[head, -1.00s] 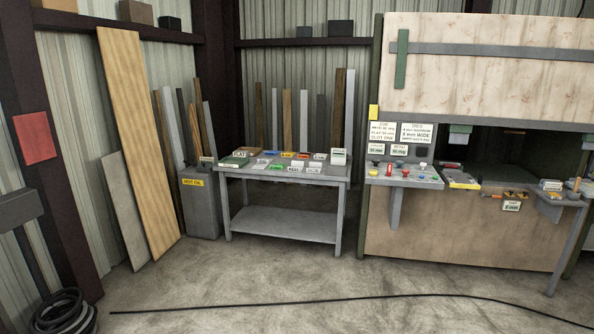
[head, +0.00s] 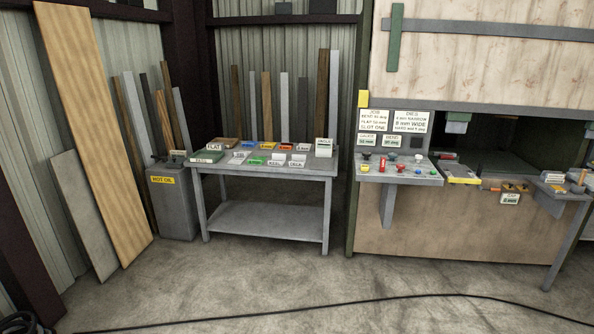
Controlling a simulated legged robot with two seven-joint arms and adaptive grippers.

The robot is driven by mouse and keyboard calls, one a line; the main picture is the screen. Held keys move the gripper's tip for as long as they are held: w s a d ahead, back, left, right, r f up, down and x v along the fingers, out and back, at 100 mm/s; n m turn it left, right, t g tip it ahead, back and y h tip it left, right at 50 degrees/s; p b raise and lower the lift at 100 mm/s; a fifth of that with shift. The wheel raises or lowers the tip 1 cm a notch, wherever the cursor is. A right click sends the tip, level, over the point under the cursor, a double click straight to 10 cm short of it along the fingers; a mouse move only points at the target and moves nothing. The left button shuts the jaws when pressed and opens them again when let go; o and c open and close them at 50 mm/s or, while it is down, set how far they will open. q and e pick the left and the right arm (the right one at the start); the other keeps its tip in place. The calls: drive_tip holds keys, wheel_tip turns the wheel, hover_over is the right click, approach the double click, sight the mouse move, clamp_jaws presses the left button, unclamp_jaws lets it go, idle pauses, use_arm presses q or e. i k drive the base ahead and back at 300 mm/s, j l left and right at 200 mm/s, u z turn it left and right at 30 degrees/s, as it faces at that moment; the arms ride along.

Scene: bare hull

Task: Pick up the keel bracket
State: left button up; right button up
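A grey work table (head: 215,168) stands left of the middle of the view, against the back wall. Several small coloured and grey pieces with white labels lie on its top. One label near the front edge seems to read KEEL (head: 274,163). I cannot make out the keel bracket's shape beside it at this size. Neither of my grippers is in view.
A press with a control shelf (head: 400,176) is on the right. A black cable (head: 300,315) crosses the otherwise clear concrete floor in front.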

sight(273, 162)
drive_tip(key=i+u, duration=0.25)
drive_tip(key=i, duration=1.95)
